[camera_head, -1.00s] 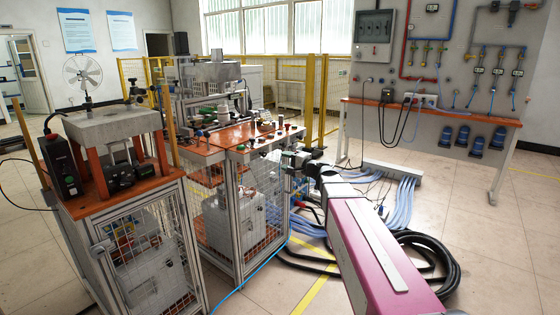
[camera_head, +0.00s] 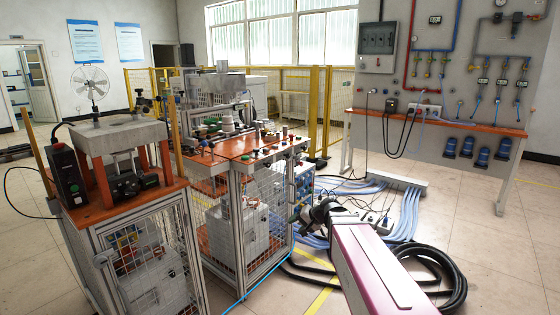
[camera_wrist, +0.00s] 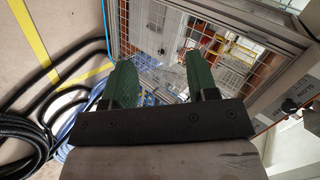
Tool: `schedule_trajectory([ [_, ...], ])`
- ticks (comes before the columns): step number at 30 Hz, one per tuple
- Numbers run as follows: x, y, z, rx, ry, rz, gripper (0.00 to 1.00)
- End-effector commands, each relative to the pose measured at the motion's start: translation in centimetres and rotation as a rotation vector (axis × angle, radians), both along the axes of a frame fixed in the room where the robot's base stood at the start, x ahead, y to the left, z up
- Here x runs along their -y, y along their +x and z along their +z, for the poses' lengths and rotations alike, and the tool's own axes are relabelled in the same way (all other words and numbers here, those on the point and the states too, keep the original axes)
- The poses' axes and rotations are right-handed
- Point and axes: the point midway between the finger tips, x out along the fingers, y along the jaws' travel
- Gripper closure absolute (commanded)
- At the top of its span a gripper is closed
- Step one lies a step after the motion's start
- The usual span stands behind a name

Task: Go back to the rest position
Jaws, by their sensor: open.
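My gripper (camera_wrist: 161,82) shows in the wrist view with its two green fingers spread apart and nothing between them. Behind the fingers is the mesh-sided cabinet of the induction heater station (camera_wrist: 165,20). In the head view this station (camera_head: 238,148) has an orange top with knobs and fittings. The end of my arm is low, to the right of the station's cabinet and beside it. My pink and white arm link hides part of the floor, and the fingers are hard to make out there.
A second station (camera_head: 150,232) with a grey plate and black control box stands at the left. Black hoses (camera_head: 455,275) and blue cables (camera_head: 409,212) lie on the floor near my arm. An orange bench (camera_head: 440,125) stands at the back right. Yellow fencing (camera_head: 318,105) is behind.

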Motion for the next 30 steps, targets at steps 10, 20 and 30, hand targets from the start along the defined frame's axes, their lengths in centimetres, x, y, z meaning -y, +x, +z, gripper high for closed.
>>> schedule_trajectory([
  [10, 7.8, -11.4, -9.8, -0.223, -0.577, 0.177, 0.47],
  [20, 11.7, -15.1, -11.7, -0.312, -0.810, 0.239, 0.47],
  [30, 11.8, -15.1, -11.7, -0.312, -0.811, 0.239, 0.47],
])
